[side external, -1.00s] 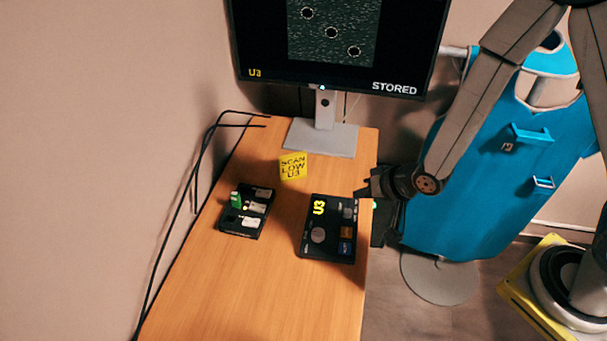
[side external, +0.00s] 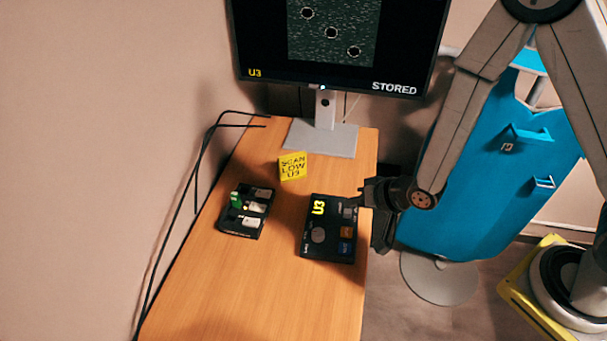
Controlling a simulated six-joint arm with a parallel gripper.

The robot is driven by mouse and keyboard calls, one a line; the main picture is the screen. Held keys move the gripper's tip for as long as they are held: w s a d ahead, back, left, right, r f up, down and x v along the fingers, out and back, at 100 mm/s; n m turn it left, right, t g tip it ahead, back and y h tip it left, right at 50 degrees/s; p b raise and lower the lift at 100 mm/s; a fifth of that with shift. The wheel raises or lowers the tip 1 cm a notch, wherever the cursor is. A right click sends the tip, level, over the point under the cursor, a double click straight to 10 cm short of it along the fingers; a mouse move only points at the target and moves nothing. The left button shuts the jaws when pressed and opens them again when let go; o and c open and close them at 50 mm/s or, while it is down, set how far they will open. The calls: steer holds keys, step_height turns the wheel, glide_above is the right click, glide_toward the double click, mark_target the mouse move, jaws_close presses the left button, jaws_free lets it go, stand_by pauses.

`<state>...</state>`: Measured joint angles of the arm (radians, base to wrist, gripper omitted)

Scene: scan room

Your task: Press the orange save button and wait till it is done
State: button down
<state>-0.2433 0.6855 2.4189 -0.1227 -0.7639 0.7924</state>
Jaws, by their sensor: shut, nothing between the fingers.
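The orange save button (side external: 346,232) is on the right side of a black control panel (side external: 312,247) marked U3, above a blue button (side external: 345,247). My gripper (side external: 364,200) is shut and empty. Its fingertips are at the panel's upper right, close to a grey key and a little above the orange button in the picture. I cannot tell whether it touches the panel. The monitor (side external: 407,60) shows a grainy picture with several ringed dark spots, "U3" at lower left and "STORED" at lower right.
A yellow sign (side external: 292,166) reading "SCAN LOW U3" stands on the wooden desk (side external: 270,290). A black tray (side external: 238,233) with a green piece and several pale pieces lies left of the panel. Black cables (side external: 205,150) run along the wall. A blue cart (side external: 475,200) stands at right.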

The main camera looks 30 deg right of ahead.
mark_target(342, 230)
steer(key=shift+f, duration=4.1)
steer(key=shift+f, duration=0.85)
steer(key=shift+r, duration=0.85)
stand_by(0.4)
steer(key=shift+r, duration=2.5)
steer(key=shift+d+r, duration=0.1)
